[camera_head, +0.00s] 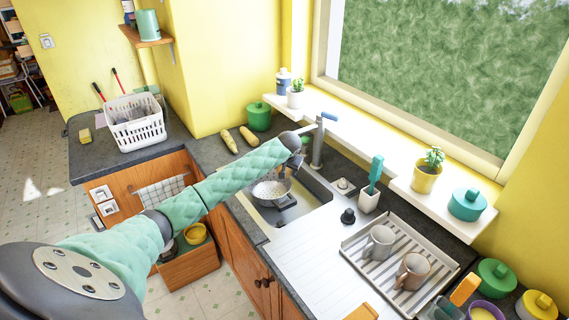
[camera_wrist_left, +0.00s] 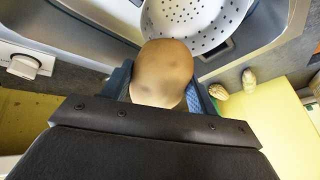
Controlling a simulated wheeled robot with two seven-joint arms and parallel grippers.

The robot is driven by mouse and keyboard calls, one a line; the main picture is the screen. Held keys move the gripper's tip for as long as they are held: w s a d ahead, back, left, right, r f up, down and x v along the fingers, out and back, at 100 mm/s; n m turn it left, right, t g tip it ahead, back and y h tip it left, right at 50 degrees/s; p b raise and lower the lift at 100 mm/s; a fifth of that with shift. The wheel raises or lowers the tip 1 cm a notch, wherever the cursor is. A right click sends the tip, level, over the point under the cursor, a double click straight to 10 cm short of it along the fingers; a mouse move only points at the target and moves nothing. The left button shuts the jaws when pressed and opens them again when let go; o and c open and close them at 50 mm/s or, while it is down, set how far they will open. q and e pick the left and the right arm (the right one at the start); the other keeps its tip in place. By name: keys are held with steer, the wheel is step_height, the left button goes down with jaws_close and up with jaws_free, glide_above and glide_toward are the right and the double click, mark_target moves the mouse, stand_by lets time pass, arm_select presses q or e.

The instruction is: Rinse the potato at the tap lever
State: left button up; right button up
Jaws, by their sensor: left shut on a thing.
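My left gripper (camera_wrist_left: 165,85) is shut on a brown potato (camera_wrist_left: 165,72), which sits between its fingers in the left wrist view. In the head view the left arm reaches over the sink (camera_head: 312,193), with the gripper (camera_head: 292,160) close to the tap (camera_head: 318,145); the potato cannot be made out there. The tap lever (camera_head: 328,116) is blue, on top of the tap. A perforated colander (camera_head: 271,190) stands in the sink below the gripper; it also shows beyond the potato in the left wrist view (camera_wrist_left: 195,22). My right gripper is not in view.
Two elongated yellowish-brown vegetables (camera_head: 230,140) lie on the counter beyond the arm. A dish rack (camera_head: 376,268) with two mugs stands right of the sink. A white basket (camera_head: 137,124) stands at left. A windowsill with plants runs behind the tap.

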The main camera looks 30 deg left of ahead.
arm_select(q)
steer(key=s+d, duration=0.2)
steer(key=s, duration=0.4)
steer(key=shift+p, duration=0.4)
steer(key=shift+d, duration=0.1)
stand_by(0.4)
stand_by(0.8)
steer(key=s+d+r, duration=0.1)
steer(key=s+r, duration=0.3)
steer(key=shift+s+d, duration=0.3)
steer(key=shift+d, duration=0.1)
stand_by(0.6)
